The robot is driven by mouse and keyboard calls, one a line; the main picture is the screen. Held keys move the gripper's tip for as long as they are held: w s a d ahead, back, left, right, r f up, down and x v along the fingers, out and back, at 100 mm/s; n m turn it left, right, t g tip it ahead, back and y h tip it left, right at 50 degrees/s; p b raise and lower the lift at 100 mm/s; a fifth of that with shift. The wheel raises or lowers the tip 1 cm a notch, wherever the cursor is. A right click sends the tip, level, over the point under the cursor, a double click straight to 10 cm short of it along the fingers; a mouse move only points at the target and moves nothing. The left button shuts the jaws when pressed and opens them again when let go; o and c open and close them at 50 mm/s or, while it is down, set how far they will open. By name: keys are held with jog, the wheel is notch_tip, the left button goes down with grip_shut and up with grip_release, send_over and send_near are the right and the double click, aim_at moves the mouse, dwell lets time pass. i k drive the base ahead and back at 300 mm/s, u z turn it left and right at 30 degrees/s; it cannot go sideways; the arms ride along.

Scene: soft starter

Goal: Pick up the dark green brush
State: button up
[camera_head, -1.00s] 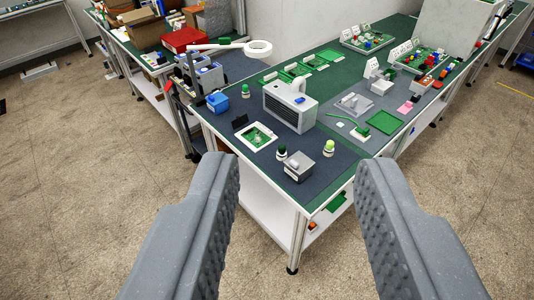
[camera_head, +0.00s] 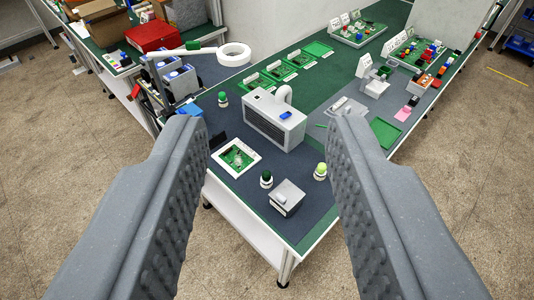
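My gripper (camera_head: 268,125) is open and empty, its two grey ridged fingers wide apart in front of the workbench. Three small knob-topped items with pale bases stand on the bench. One with a dark green top (camera_head: 266,178) is near the front edge, left of a small grey box, and looks most like the dark green brush. One with a mid-green top (camera_head: 223,99) stands further back left. One with a light yellow-green top (camera_head: 320,171) stands to the right. They are too small to tell their exact shape. None is touched by the fingers.
The workbench (camera_head: 240,200) holds a grey vented box (camera_head: 275,122), a small grey box (camera_head: 286,197), a white-framed green board (camera_head: 236,157) and a white ring lamp (camera_head: 234,54). Green trays and parts lie further back. Open floor lies in front.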

aim_at(266, 180)
jog(key=i, duration=0.3)
jog(key=z, duration=0.05)
jog(key=k, duration=1.1)
jog(key=u, duration=0.4)
jog(key=i, duration=1.8)
jog(key=z, duration=0.65)
